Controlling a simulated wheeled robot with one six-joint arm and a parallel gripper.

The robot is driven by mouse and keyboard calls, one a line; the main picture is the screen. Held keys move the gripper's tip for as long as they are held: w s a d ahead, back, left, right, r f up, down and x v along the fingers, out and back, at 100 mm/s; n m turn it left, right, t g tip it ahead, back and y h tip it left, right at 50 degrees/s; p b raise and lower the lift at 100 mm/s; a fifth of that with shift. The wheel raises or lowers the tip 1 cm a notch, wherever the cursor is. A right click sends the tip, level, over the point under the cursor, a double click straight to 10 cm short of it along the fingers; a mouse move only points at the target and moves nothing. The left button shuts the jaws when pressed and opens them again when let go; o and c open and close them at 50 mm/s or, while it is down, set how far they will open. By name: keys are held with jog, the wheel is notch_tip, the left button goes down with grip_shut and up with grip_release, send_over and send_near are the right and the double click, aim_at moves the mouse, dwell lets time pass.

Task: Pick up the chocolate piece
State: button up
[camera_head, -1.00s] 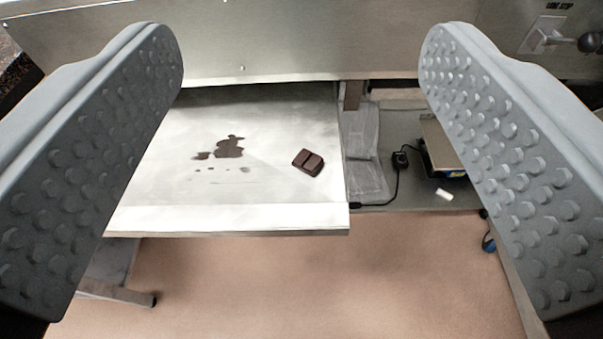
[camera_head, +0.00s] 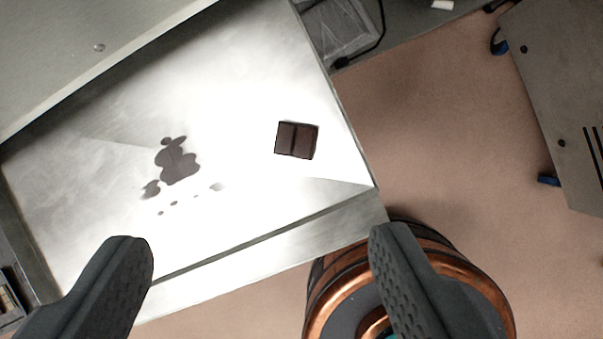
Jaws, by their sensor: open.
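The chocolate piece (camera_head: 297,140) is a small dark brown block with a groove across its middle. It lies flat on the pale metal tray (camera_head: 245,75), near the tray's right edge. My gripper (camera_head: 258,245) is open and empty, its two grey textured fingers wide apart at the bottom of the picture. The chocolate piece shows beyond the fingertips, between their lines and nearer the right finger's side. Nothing covers the chocolate piece.
A dark brown smear (camera_head: 177,162) with small drops marks the tray left of the chocolate. A metal wall (camera_head: 70,50) borders the tray at upper left. A round copper-banded object (camera_head: 335,285) is partly behind the right finger. A grey metal panel (camera_head: 560,100) stands at right.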

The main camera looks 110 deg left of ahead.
jog(key=w+f+m+g, duration=0.2)
jog(key=w+f+g, duration=0.3)
send_over(293, 145)
jog(key=f, duration=1.1)
jog(key=shift+w+d+f, duration=0.15)
jog(key=shift+w+f, duration=0.1)
jog(key=shift+f, duration=0.05)
jog(key=shift+s+f, duration=0.15)
jog(key=shift+f, duration=1.4)
jog(key=shift+s+f, duration=0.1)
jog(key=shift+f, duration=1.4)
jog(key=shift+c, duration=0.2)
jog(key=c, duration=1)
